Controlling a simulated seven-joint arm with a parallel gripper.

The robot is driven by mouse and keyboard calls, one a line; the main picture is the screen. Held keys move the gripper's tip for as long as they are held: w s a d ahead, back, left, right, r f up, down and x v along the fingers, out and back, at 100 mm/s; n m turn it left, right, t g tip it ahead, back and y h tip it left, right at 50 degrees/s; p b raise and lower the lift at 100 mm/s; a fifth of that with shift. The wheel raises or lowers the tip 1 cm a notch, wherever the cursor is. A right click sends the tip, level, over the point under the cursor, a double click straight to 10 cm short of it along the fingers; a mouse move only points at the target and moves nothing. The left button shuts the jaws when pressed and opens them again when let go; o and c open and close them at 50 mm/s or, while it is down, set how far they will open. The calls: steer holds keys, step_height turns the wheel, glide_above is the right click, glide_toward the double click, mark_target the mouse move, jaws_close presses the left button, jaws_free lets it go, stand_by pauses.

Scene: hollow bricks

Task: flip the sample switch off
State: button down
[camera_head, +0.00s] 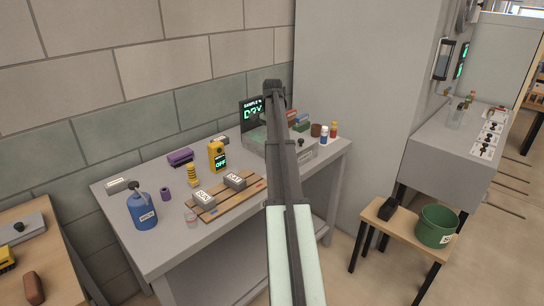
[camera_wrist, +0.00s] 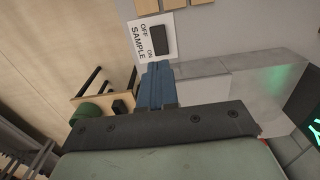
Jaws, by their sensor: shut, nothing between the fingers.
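The sample switch is a dark rocker (camera_wrist: 162,40) on a white plate (camera_wrist: 143,33) marked OFF, ON and SAMPLE, at the top of the wrist view. Which way the rocker is tipped I cannot tell. My gripper (camera_wrist: 157,70) is shut and empty, its blue fingers pointing at the plate. The fingertips overlap the plate's edge near the ON end in the picture; contact is not clear. In the head view my arm hides the gripper. A dark screen (camera_head: 250,113) there reads SAMPLE and DRY in green.
The grey bench (camera_head: 240,230) carries a blue jug (camera_head: 142,212), a yellow OFF meter (camera_head: 216,156) and two labelled blocks on a wooden board (camera_head: 226,201). Bottles (camera_head: 323,134) stand at the bench's right end. A stool with a green bucket (camera_head: 437,226) stands to the right.

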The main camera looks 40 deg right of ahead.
step_height(320, 180, down, 14)
steer(key=shift+a+r, duration=0.1)
steer(key=shift+r, duration=0.1)
stand_by(0.4)
steer(key=shift+a+f+h, duration=0.1)
steer(key=shift+f+h, duration=0.1)
steer(key=shift+h, duration=0.1)
stand_by(0.4)
steer(key=shift+d+r, duration=0.3)
steer(key=shift+d, duration=0.45)
